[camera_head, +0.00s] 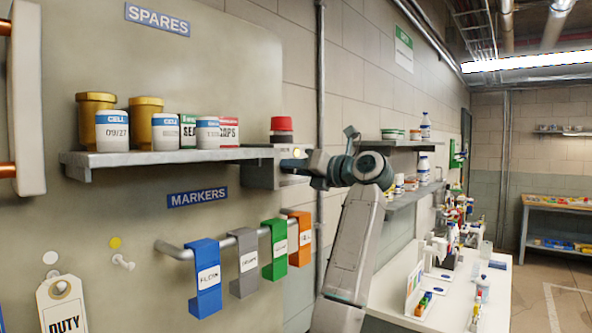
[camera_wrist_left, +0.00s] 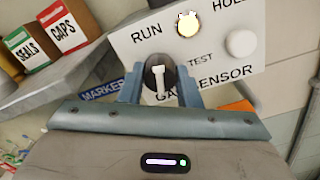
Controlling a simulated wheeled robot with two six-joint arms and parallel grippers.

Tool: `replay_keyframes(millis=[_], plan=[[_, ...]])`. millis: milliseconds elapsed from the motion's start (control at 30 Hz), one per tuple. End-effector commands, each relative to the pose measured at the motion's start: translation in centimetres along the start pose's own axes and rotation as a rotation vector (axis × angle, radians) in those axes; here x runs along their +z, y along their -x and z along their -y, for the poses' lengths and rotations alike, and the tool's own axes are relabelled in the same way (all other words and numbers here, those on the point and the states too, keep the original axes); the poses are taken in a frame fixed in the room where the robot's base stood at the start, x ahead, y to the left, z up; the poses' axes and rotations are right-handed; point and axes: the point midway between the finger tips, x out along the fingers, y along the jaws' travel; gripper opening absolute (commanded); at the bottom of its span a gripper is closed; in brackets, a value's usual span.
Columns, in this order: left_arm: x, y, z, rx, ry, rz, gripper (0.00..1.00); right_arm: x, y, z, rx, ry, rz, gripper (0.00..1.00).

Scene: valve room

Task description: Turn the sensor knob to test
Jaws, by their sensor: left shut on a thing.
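The gas sensor (camera_head: 262,174) is a grey box at the right end of the spares shelf in the head view. In the left wrist view its white panel (camera_wrist_left: 220,75) reads RUN, TEST and, partly cut off, HOL. Its dark knob (camera_wrist_left: 159,76) has a pale pointer bar that stands nearly upright in the picture. My left gripper (camera_head: 297,166) is at the box's front. In the left wrist view its two blue fingers (camera_wrist_left: 160,86) are shut on the knob, one on each side. My right gripper is not in view.
A lit yellow lamp (camera_wrist_left: 188,24) and a white round button (camera_wrist_left: 240,43) sit on the panel near the knob. A red-capped container (camera_head: 281,129) stands above the box. The shelf (camera_head: 130,157) holds jars and cartons. Coloured markers hang on a rail (camera_head: 175,250) below.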

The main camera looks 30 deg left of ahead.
Motion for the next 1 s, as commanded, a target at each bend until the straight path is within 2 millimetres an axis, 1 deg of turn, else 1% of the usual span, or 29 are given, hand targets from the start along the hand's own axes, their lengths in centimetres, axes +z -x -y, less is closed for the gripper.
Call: replay_keyframes(millis=[600,1000], plan=[[0.11,0.02,-0.06,-0.001,-0.585,0.001,0.08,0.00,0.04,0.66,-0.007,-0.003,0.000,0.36],[0.16,0.02,-0.09,-0.001,-0.958,0.002,0.08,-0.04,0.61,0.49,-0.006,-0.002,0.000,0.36]])
